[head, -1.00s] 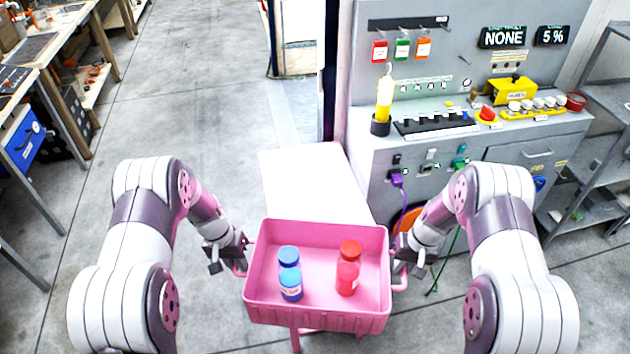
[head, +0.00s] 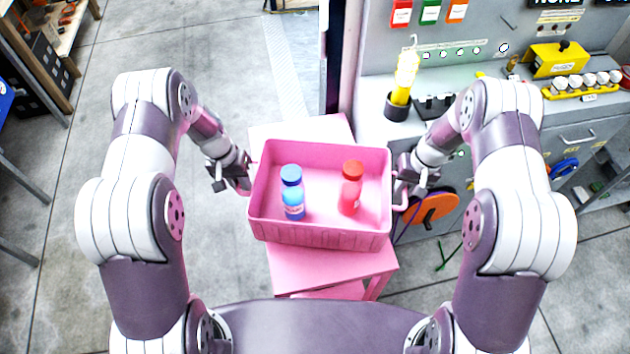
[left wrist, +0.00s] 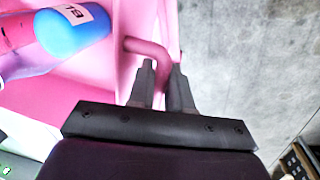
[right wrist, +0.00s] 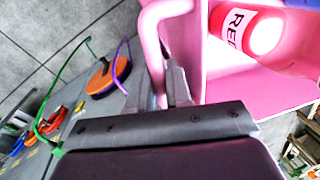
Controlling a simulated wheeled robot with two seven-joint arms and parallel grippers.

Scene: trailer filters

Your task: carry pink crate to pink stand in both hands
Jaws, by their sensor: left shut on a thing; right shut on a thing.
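The pink crate (head: 320,236) is held level between my two grippers, with a blue-capped bottle (head: 292,192) and a red-capped bottle (head: 351,188) upright inside. My left gripper (head: 246,180) is shut on the crate's left handle, which shows between the fingers in the left wrist view (left wrist: 150,52). My right gripper (head: 398,190) is shut on the right handle, seen in the right wrist view (right wrist: 152,40). The pink stand (head: 370,264) shows below and in front of the crate, nearer to me. Whether the crate touches it cannot be told.
A white surface (head: 300,128) lies just beyond the crate. The floor (head: 200,50) at the left is open.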

